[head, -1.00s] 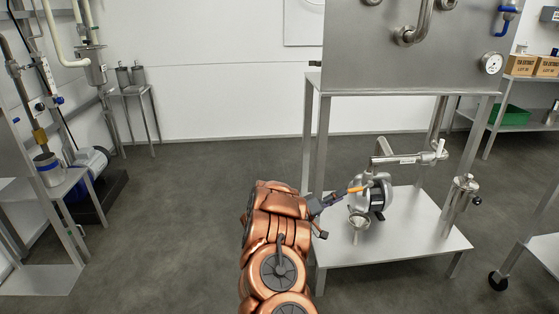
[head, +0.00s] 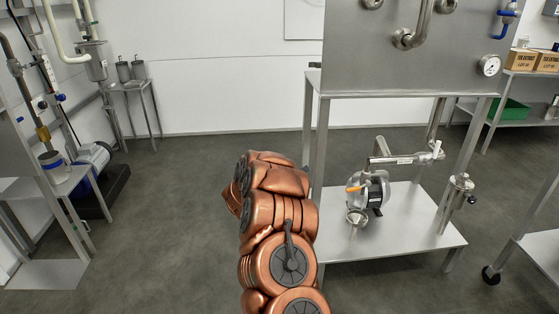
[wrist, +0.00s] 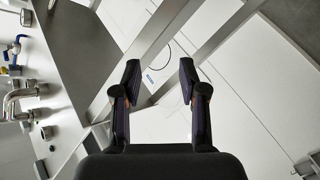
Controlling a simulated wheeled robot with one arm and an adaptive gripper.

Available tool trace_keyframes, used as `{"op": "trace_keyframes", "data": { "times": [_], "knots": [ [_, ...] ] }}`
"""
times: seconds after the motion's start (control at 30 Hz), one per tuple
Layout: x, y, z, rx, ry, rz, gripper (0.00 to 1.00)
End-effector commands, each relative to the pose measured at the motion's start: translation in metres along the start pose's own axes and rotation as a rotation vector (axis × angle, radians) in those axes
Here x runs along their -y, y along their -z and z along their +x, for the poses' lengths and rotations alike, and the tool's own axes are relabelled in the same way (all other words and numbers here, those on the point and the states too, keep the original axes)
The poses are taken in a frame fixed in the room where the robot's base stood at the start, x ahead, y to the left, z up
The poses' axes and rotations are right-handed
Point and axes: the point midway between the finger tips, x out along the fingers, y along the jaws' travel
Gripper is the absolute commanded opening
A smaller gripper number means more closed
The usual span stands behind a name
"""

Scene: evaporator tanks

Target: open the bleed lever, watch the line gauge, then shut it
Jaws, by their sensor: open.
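The steel stand's low shelf (head: 400,240) holds the pipework. A blue valve handle (head: 502,28) is on the tank front. Left of the stand the floor (head: 180,210) is clear.

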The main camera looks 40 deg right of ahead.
Motion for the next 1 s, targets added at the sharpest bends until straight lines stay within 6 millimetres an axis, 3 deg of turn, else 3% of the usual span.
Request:
{"op": "trace_keyframes", "data": {
  "times": [0.2, 0.5, 0.93, 1.0],
  "knots": [
    [0.009, 0.031, -0.016, -0.024, 0.106, 0.054, 0.42],
    [0.02, 0.058, -0.034, -0.043, 0.21, 0.103, 0.42],
    [0.022, 0.064, -0.038, -0.048, 0.232, 0.114, 0.42],
    [0.023, 0.064, -0.038, -0.049, 0.234, 0.115, 0.36]
  ]
}}
